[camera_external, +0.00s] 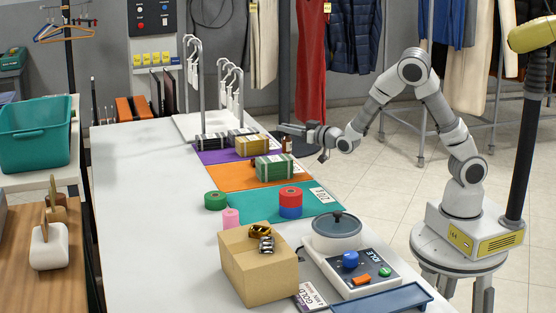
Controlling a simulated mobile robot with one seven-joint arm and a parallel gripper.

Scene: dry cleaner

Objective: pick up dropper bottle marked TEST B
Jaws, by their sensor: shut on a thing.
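My gripper (288,130) reaches in from the right, over the far right part of the long white table. It is shut on a small dark brown bottle (287,145), which shows just below the fingers near the purple mat's right edge. The bottle looks upright. Its label is too small to read, so I cannot tell whether it says TEST B. I cannot tell whether its base is clear of the table.
Banded bundles lie on the purple (210,157) and orange (232,178) mats. White racks with hanging clips (231,95) stand behind. Nearer are tape rolls on a teal mat (262,207), a cardboard box (258,275) and a machine with a lidded pot (337,235). The table's left side is clear.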

